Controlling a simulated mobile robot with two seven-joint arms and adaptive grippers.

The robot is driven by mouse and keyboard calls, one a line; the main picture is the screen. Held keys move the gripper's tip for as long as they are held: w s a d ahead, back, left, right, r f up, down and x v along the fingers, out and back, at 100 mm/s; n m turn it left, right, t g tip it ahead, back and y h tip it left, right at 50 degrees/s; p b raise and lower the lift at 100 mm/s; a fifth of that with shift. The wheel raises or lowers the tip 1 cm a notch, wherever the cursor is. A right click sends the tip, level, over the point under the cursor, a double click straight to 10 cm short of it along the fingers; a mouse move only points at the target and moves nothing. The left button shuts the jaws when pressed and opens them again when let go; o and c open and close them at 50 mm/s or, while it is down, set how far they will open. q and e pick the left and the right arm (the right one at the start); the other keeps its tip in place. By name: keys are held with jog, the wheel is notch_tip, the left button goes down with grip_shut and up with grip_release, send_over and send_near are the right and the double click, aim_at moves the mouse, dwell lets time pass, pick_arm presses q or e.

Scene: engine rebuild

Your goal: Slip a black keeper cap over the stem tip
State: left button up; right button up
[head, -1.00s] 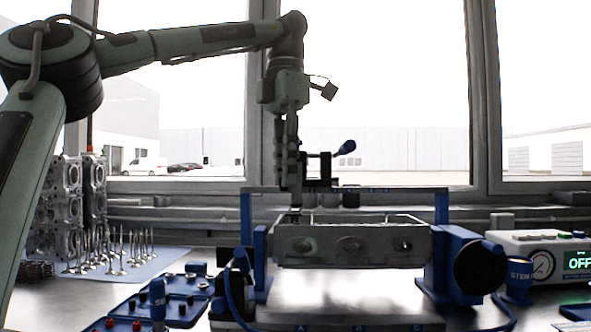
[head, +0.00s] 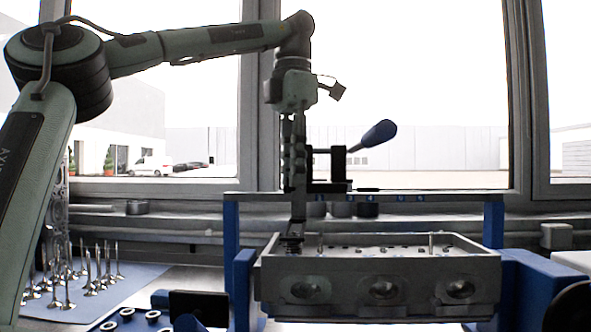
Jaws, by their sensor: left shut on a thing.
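The grey cylinder head (head: 410,272) sits in a blue fixture, its open top facing up and round ports along its front. Thin upright stems stand in it, one near the left (head: 320,243) and one toward the right (head: 431,243). My left gripper (head: 291,238) points straight down at the left end of the head. It is shut on a small dark piece (head: 290,246), which looks like the black keeper cap. The piece is at or just above the head's top; the fingers and rim hide the stem tip under it, so I cannot tell whether they touch.
A crossbar (head: 440,196) spans the fixture behind the head, with a blue-handled lever (head: 375,134) above it. Several loose valves stand on a blue mat (head: 125,284) at left. A blue tray (head: 125,322) with rings lies at the front.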

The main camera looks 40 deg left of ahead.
pick_arm(q)
jog(key=shift+w+a+f, duration=0.1)
jog(key=shift+f, duration=2.7)
jog(key=shift+w, duration=0.1)
